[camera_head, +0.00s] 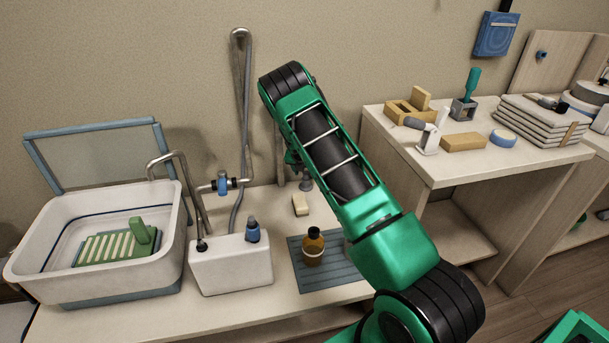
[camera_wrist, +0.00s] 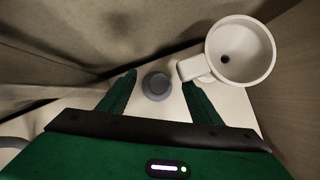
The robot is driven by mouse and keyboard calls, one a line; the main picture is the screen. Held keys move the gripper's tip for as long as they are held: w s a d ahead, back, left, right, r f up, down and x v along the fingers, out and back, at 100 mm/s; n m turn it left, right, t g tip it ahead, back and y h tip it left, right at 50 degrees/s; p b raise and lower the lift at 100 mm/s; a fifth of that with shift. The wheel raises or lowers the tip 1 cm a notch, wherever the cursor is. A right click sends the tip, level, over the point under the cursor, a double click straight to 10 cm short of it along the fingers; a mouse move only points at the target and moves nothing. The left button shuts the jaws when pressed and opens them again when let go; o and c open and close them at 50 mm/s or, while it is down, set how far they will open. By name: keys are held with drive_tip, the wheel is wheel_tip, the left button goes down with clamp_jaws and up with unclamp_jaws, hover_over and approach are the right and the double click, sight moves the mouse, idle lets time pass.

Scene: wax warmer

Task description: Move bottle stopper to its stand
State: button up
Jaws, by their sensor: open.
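A small round grey piece, seemingly the bottle stopper, (camera_wrist: 156,86) stands on the pale counter in the wrist view. My gripper (camera_wrist: 160,79) is open, with one green finger on each side of this piece. I cannot tell whether either finger touches it. A grey knob-like piece (camera_head: 306,182) shows below the gripper in the head view, near the wall, and is probably the same piece. An amber bottle (camera_head: 313,248) stands upright on a blue ribbed mat (camera_head: 319,279). I cannot identify the stopper's stand with certainty.
A white cup-shaped vessel with a dark hole (camera_wrist: 241,50) is close to the right finger. A cream block (camera_head: 300,204) lies behind the mat. A white box with a blue-capped fitting (camera_head: 231,266) and a basin (camera_head: 100,279) are left. A higher table (camera_head: 470,172) is right.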

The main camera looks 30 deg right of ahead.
drive_tip(key=shift+a+r, duration=0.1)
drive_tip(key=shift+r, duration=0.05)
drive_tip(key=shift+r, duration=0.2)
drive_tip(key=shift+f, duration=0.4)
drive_tip(key=o, duration=1)
drive_tip(key=shift+o, duration=0.2)
drive_tip(key=shift+v, duration=1.1)
drive_tip(key=shift+s+r, duration=0.1)
drive_tip(key=shift+r, duration=0.3)
